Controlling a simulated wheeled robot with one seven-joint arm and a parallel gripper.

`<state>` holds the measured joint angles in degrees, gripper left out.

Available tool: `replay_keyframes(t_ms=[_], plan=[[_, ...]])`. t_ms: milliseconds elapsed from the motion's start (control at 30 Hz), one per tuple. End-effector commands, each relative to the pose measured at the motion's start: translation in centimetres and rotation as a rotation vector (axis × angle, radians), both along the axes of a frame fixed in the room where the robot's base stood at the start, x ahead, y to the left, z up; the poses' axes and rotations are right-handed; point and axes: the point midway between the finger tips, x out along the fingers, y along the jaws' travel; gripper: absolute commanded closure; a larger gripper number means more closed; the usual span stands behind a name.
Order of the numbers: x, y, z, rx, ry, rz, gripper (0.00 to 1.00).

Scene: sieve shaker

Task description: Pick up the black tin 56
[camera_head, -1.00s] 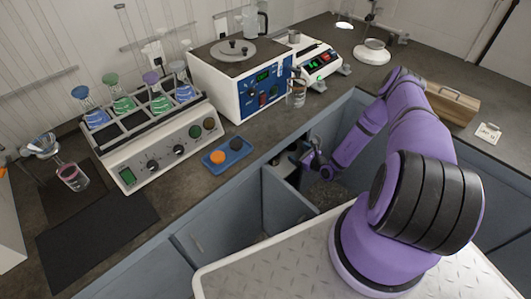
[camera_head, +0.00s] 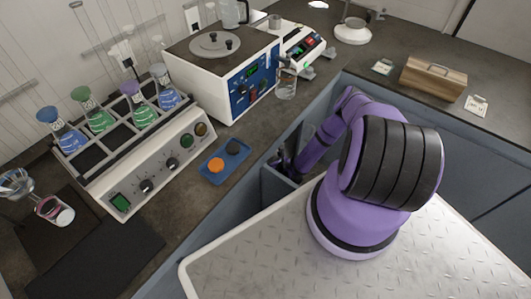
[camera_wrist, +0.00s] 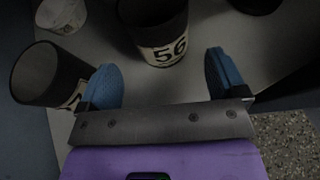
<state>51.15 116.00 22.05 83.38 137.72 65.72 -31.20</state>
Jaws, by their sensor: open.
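The black tin 56 (camera_wrist: 158,32) stands in the wrist view at the top middle, with a pale label reading 56 on its side facing me. My gripper (camera_wrist: 165,78) is open, with its two blue-padded fingers apart. The tin lies just beyond the fingertips, roughly centred between them, and nothing is held. In the head view my arm reaches down into the cabinet under the counter; the tin is not visible there and the gripper is mostly hidden.
Another black tin (camera_wrist: 45,76) with a partly hidden label is close by the left finger. A white container (camera_wrist: 60,14) stands at the upper left, and a dark round object (camera_wrist: 256,4) at the upper right. An open cabinet door (camera_head: 277,186) is beside my arm.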

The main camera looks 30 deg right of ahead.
Motion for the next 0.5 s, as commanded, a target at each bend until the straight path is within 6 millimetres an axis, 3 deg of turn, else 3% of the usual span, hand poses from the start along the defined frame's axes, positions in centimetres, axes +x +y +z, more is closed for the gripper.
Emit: replay_keyframes(t_ms=[500], plan=[[5.0, -0.3, -1.7, 0.0, -0.001, 0.001, 0.09]])
